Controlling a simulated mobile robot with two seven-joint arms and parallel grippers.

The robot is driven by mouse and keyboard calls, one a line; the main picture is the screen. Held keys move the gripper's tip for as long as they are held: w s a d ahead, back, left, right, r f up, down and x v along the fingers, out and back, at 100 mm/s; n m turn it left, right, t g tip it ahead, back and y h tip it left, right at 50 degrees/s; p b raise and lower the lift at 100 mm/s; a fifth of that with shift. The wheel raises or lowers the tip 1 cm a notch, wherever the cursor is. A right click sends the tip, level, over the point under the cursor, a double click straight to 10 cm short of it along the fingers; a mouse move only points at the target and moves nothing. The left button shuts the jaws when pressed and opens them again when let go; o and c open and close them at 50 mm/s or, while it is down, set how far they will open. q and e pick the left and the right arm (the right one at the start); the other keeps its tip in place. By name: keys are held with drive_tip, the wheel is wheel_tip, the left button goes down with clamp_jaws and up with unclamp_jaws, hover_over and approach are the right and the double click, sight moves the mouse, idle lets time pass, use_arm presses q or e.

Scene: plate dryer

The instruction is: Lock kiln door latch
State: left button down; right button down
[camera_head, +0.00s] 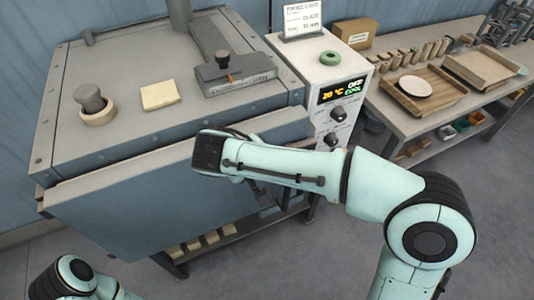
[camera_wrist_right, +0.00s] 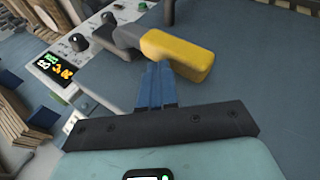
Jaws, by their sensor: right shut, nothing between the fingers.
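The kiln (camera_head: 110,110) is a large grey-blue box in the head view, and its front door (camera_head: 150,205) faces me. In the right wrist view the latch handle (camera_wrist_right: 180,55) has a yellow grip on a dark grey arm, set against the blue-grey door face (camera_wrist_right: 255,55). My right gripper (camera_wrist_right: 158,70) is shut and empty. Its blue fingertips are right at the grip's near edge; I cannot tell whether they touch. In the head view my right forearm hides the latch and most of that gripper. Only a link of my left arm shows at bottom left.
The control box (camera_head: 320,90) with a lit display and knobs stands right of the kiln; its panel (camera_wrist_right: 65,65) also shows in the right wrist view. A workbench (camera_head: 440,115) with wooden trays stands further right. Floor in front of the kiln is clear.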

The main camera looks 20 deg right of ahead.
drive_tip(key=shift+a+f+b, duration=0.3)
drive_tip(key=shift+f, duration=0.35)
use_arm(q)
drive_tip(key=shift+s+f, duration=0.25)
drive_tip(key=shift+f, duration=0.25)
use_arm(e)
drive_tip(key=shift+f, duration=0.1)
